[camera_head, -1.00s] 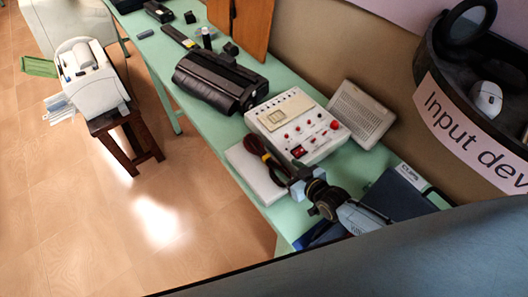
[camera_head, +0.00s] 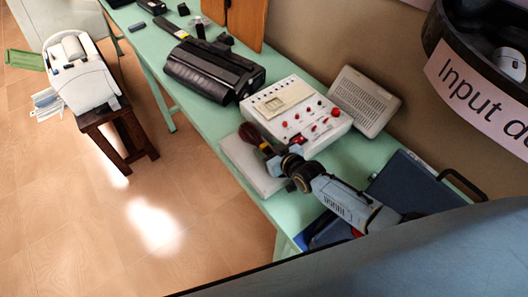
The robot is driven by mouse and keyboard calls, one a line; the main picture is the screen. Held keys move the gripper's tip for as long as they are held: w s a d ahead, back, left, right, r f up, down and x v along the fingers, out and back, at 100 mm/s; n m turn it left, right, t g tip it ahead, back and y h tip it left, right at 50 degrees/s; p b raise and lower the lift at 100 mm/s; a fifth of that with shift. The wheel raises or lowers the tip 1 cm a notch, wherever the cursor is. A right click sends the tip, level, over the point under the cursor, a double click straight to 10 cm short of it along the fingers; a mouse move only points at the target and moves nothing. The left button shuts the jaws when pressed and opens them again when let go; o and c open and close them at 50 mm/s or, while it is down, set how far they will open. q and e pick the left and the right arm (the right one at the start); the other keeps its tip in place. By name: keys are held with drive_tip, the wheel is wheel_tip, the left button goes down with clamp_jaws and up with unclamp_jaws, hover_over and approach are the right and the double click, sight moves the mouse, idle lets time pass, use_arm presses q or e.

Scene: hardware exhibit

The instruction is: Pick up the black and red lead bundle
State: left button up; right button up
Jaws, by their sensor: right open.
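The black and red lead bundle (camera_head: 250,134) is a small dark reddish-black coil. It lies at the left end of the white instrument with red knobs (camera_head: 296,113), above the pale flat box (camera_head: 250,163). My right gripper (camera_head: 270,149) reaches in from the lower right, open, with its fingers right at the near side of the bundle. The gripper hides part of the bundle, and I cannot tell whether the fingers touch it. My left gripper is not in view.
A black device (camera_head: 212,70) lies farther back on the green table (camera_head: 190,100). A grey vented box (camera_head: 363,99) leans behind the instrument. A dark blue case (camera_head: 418,186) lies near my right arm. A brown stool (camera_head: 117,137) with a white machine (camera_head: 84,76) stands left.

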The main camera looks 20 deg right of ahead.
drive_tip(key=shift+w, duration=0.2)
clamp_jaws()
idle(0.3)
